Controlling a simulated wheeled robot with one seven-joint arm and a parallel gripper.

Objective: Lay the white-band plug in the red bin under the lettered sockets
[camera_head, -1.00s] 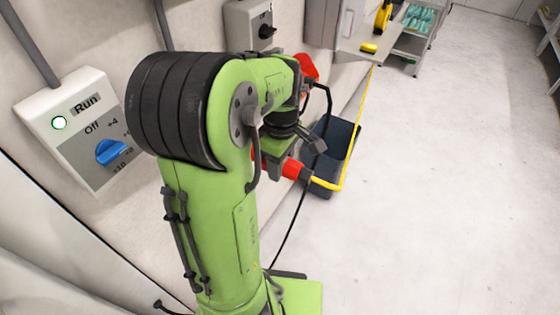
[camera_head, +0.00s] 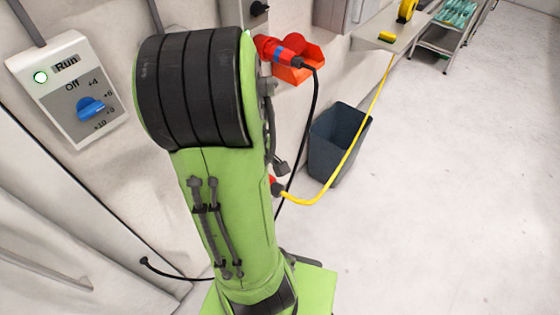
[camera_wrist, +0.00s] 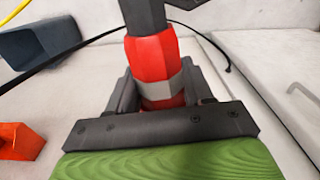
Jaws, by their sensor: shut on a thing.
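The white-band plug (camera_wrist: 157,70) is red with a pale band and a dark cable end. My gripper (camera_wrist: 160,103) is shut around it in the wrist view. In the head view the arm hides my gripper; a red plug end (camera_head: 273,184) with a yellow cable shows just right of the arm. The red bin (camera_head: 313,56) is at the wall, above and right of the arm, and shows at the left edge of the wrist view (camera_wrist: 14,142). A red plug with a blue band (camera_head: 278,52) and black cable is at its left; I cannot tell whether it touches the bin. Socket letters are hidden.
A dark tub (camera_head: 337,143) stands on the floor by the wall, with the yellow cable (camera_head: 362,130) hanging across it. The black cable (camera_head: 314,105) hangs nearby. A switch box with a blue dial (camera_head: 90,107) is at the left. The floor at the right is clear.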

